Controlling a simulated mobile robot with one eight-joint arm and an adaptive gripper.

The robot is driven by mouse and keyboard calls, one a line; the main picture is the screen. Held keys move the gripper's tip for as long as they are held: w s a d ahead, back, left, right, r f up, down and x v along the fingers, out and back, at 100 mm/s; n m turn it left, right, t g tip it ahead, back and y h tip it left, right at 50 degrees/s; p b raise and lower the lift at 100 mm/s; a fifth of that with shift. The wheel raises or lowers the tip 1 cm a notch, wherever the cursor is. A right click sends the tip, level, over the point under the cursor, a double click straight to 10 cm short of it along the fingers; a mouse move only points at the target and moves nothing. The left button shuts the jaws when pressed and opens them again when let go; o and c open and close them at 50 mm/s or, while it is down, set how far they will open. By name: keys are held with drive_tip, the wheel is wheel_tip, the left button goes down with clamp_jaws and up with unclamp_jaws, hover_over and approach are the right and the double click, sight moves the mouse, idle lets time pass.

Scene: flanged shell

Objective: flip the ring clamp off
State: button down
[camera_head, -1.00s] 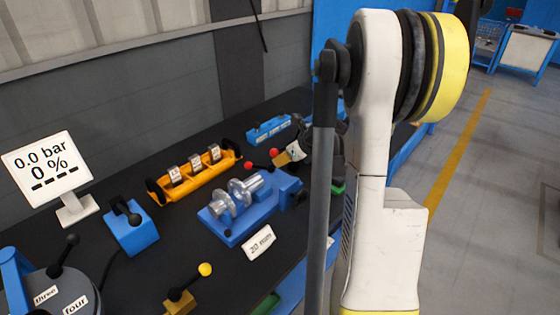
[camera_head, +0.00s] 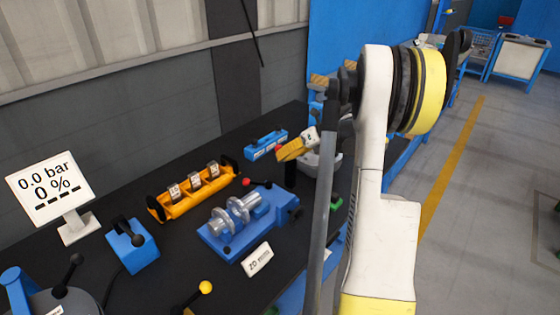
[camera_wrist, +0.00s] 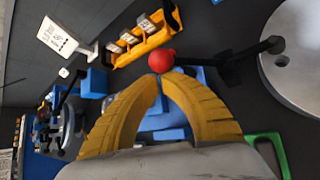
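My gripper's yellow fingers (camera_wrist: 160,84) arch together in the wrist view, with their tips almost meeting. A red ball knob (camera_wrist: 161,60) sits right at the tips; I cannot tell if it is pinched or only touched. A black lever (camera_wrist: 235,60) runs beside the knob to a pale round dish-like part (camera_wrist: 300,45) at the right, which may be the flanged shell with the ring clamp. The dish (camera_head: 328,162) is partly hidden there by my arm.
An orange rack (camera_head: 193,190), blue block (camera_head: 266,146), blue lever box (camera_head: 132,245) and display sign (camera_head: 50,187) stand around on the black bench.

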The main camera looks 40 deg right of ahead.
drive_tip(key=shift+w+d+r+p, duration=0.15)
drive_tip(key=shift+d+r+p, duration=0.5)
drive_tip(key=shift+d+r, duration=0.4)
drive_tip(key=shift+d, duration=0.2)
drive_tip(key=s+d+r+p, duration=0.1)
drive_tip(key=s+d+r, duration=0.1)
drive_tip(key=s, duration=0.6)
drive_tip(key=shift+s+d, duration=0.4)
drive_tip(key=shift+d, duration=0.3)
